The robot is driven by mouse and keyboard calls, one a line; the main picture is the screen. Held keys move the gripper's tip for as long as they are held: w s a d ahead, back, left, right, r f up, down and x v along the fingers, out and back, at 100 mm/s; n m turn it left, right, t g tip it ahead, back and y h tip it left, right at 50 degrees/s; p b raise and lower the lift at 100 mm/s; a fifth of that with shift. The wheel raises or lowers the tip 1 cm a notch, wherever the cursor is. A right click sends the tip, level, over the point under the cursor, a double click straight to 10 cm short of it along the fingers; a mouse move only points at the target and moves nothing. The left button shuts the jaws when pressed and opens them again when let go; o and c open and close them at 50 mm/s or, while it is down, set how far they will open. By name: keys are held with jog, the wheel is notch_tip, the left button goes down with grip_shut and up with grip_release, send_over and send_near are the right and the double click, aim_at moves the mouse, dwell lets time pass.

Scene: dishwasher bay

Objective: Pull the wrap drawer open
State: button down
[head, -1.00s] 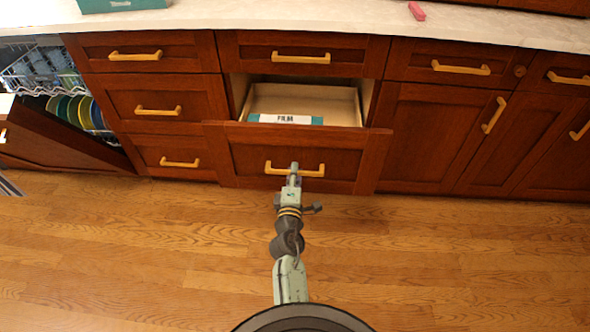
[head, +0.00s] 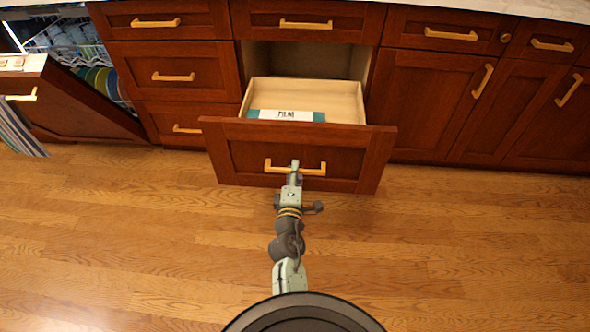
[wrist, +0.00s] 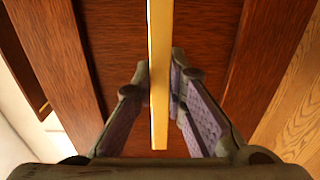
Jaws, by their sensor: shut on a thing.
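The wrap drawer (head: 225,150) is a wide dark red wood drawer, pulled well out from the cabinet in the head view. A box labelled FILM (head: 292,116) lies inside it, near the front panel. My gripper (head: 295,168) is at the drawer's yellow bar handle (head: 312,172), shut on it near its middle. In the wrist view the handle (wrist: 160,60) runs between the two fingers (wrist: 160,105), against the red front panel (wrist: 115,50).
A dishwasher door (head: 75,105) hangs open at the left with a striped towel (head: 20,130) on it, and a dish rack (head: 62,42) shows behind. Closed drawers and cupboards flank the open drawer. The wooden floor (head: 450,250) in front is clear.

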jog(key=shift+s, duration=0.15)
jog(key=c, duration=1.6)
grip_release()
